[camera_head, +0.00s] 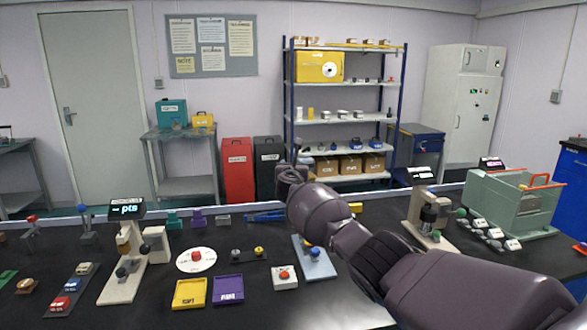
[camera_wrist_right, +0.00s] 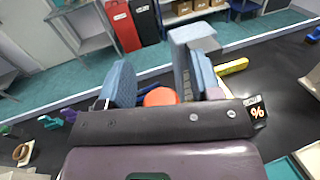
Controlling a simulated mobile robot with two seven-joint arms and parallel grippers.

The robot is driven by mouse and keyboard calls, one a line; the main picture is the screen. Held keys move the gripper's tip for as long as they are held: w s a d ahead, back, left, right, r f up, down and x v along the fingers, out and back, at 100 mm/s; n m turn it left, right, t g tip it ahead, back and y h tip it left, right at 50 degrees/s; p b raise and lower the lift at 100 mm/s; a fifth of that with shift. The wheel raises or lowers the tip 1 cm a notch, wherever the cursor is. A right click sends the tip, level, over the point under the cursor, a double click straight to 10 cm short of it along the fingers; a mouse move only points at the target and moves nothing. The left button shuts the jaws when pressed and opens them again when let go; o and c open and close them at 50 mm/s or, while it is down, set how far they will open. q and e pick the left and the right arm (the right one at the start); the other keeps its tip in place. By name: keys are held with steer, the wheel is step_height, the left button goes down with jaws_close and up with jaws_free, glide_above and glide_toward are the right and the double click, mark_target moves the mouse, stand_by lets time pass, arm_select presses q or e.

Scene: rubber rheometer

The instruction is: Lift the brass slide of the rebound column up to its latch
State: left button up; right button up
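My right arm reaches in from the right in the head view and covers most of the column behind it. A pale blue base plate with a blue knob (camera_head: 314,252) shows below the arm; I cannot tell whether it belongs to the rebound column. In the right wrist view, my right gripper (camera_wrist_right: 163,88) has its two blue-grey fingers apart. An orange-red round part (camera_wrist_right: 160,97) shows between them, with visible gaps. A pale grey-blue upright (camera_wrist_right: 187,55) stands beside the right finger. A small "%" display (camera_wrist_right: 255,108) is at the right. I cannot make out the brass slide or latch. My left gripper is not in view.
A "pts" instrument (camera_head: 128,245), a white disc (camera_head: 184,266), yellow (camera_head: 189,294) and purple (camera_head: 227,289) trays and a white button box (camera_head: 284,283) stand left of the arm. Another instrument (camera_head: 431,215) and a green-grey tank (camera_head: 500,205) stand at the right.

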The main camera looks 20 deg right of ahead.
steer(key=shift+f, duration=0.1)
steer(key=shift+p+v, duration=0.7)
steer(key=shift+v, duration=0.15)
steer(key=p+v, duration=0.2)
steer(key=v, duration=0.7)
steer(key=shift+a, duration=0.1)
